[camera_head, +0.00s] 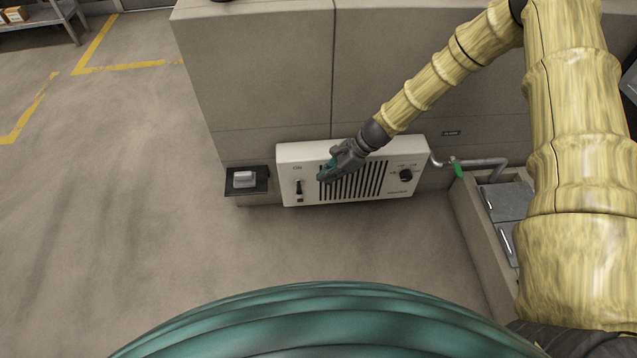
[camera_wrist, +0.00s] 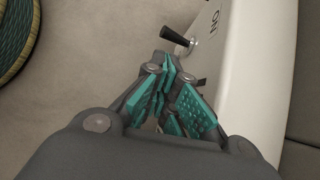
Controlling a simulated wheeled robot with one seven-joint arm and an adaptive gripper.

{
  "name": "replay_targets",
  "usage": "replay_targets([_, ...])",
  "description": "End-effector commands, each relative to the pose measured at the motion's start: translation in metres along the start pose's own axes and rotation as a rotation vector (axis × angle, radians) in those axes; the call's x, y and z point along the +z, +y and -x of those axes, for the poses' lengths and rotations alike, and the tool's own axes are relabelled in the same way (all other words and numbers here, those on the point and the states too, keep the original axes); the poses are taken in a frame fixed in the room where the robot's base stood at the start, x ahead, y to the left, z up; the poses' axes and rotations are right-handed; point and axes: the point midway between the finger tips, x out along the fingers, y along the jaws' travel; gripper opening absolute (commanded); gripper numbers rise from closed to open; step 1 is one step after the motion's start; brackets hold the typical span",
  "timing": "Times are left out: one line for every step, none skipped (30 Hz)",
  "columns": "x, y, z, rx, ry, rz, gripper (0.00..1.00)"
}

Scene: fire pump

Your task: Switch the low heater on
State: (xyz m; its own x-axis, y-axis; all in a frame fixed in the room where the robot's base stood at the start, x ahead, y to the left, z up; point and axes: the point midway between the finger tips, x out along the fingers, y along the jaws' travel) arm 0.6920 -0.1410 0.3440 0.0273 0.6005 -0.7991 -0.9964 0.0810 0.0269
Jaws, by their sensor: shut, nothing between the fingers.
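The low heater (camera_head: 308,153) is a white box with a dark grille, mounted low on the grey wall. A black lever switch (camera_head: 299,188) is on its left part, with a small label above it. A round black knob (camera_head: 406,175) is on its right part. My gripper (camera_head: 322,178) is shut and empty in front of the grille's left end, to the right of the lever. In the wrist view the lever (camera_wrist: 176,36) sticks out from the white face beside the letters "ON", a little beyond the closed fingertips (camera_wrist: 166,62). The fingers and lever look apart.
A small dark shelf (camera_head: 232,188) with a light grey box (camera_head: 244,179) is left of the heater. A pipe with a green valve handle (camera_head: 457,170) and a grey-lidded trough (camera_head: 508,201) are to the right. The floor in front is clear.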

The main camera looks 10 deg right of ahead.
Motion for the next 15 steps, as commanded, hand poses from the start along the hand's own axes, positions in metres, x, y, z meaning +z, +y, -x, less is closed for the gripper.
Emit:
replay_targets([0.0, 0.0, 0.007, 0.0, 0.0, -0.001, 0.0])
replay_targets([0.0, 0.0, 0.011, 0.0, 0.0, -0.001, 0.0])
replay_targets([0.0, 0.0, 0.016, 0.0, 0.0, 0.0, 0.0])
replay_targets([-0.001, 0.0, 0.019, -0.001, 0.0, -0.001, 0.0])
replay_targets([-0.001, 0.0, 0.022, -0.001, 0.0, -0.001, 0.0])
replay_targets([-0.002, 0.0, 0.025, -0.001, 0.001, -0.002, 0.0])
replay_targets([-0.002, 0.0, 0.028, -0.001, 0.001, -0.002, 0.0])
replay_targets([-0.002, 0.0, 0.03, -0.001, 0.001, -0.002, 0.0])
replay_targets([-0.002, 0.0, 0.032, -0.001, 0.001, -0.002, 0.0])
replay_targets([-0.002, 0.0, 0.033, 0.0, 0.001, -0.002, 0.0])
replay_targets([-0.002, 0.0, 0.034, 0.0, 0.001, -0.002, 0.0])
replay_targets([-0.002, 0.001, 0.035, 0.0, 0.001, -0.002, 0.0])
replay_targets([-0.002, 0.001, 0.035, 0.001, 0.0, -0.002, 0.0])
replay_targets([-0.002, 0.001, 0.035, 0.001, 0.0, -0.002, 0.0])
replay_targets([-0.002, 0.001, 0.035, 0.001, 0.0, -0.002, 0.0])
